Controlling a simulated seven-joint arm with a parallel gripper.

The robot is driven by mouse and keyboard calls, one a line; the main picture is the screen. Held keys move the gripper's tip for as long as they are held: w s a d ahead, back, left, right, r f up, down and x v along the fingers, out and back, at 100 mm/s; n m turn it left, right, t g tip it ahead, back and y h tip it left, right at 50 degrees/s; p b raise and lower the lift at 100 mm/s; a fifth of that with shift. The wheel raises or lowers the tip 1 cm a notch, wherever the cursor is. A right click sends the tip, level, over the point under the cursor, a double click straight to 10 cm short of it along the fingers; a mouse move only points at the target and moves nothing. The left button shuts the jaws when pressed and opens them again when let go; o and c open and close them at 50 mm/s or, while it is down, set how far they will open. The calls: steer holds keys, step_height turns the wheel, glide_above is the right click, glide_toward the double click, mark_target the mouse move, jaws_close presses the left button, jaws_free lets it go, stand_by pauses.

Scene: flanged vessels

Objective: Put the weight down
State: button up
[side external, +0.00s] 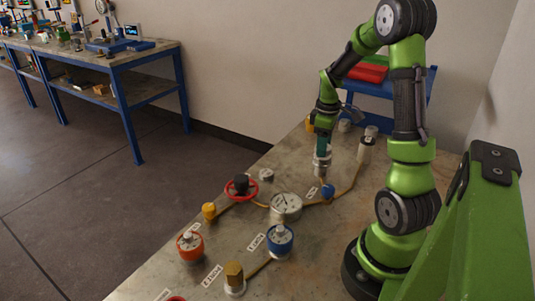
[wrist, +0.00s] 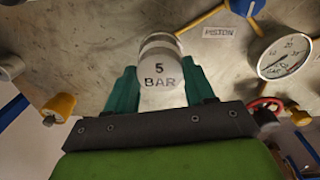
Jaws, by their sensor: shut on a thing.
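The weight (wrist: 160,68) is a silver metal cylinder marked "5 BAR". My gripper (wrist: 159,80) is shut on it, with one teal finger on each side. In the side external view my gripper (side external: 322,145) points down over the far part of the bench, and the weight (side external: 321,167) shows below its fingers. I cannot tell whether the weight's base touches anything. A "PISTON" label (wrist: 219,32) lies on the bench near the weight in the wrist view.
On the bench (side external: 225,265) are a pressure gauge (side external: 286,203), a red handwheel (side external: 242,188), a blue knob (side external: 327,191) and brass pipes. A silver upright cylinder (side external: 366,147) stands right of my gripper. Orange (side external: 190,245) and blue (side external: 280,240) flanged vessels stand nearer the camera.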

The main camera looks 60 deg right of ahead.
steer(key=shift+f, duration=0.5)
steer(key=o, duration=1.1)
steer(key=shift+f, duration=0.15)
step_height(320, 180, up, 12)
steer(key=w+a+r+m+t, duration=0.1)
steer(key=a+r+t, duration=0.1)
steer(key=a, duration=0.6)
steer(key=w+a+r+m+t, duration=0.1)
steer(key=a+r+t, duration=0.15)
steer(key=a, duration=0.55)
steer(key=s+a+m+t, duration=0.1)
steer(key=a, duration=0.3)
steer(key=s+a+m+y, duration=0.1)
steer(key=s+a, duration=0.1)
steer(key=a, duration=0.3)
steer(key=s+a+m+t+y, duration=0.1)
steer(key=a, duration=0.4)
steer(key=shift+s+a+r+m+t, duration=0.15)
steer(key=shift+s+m+t, duration=0.1)
steer(key=shift+m+t, duration=0.15)
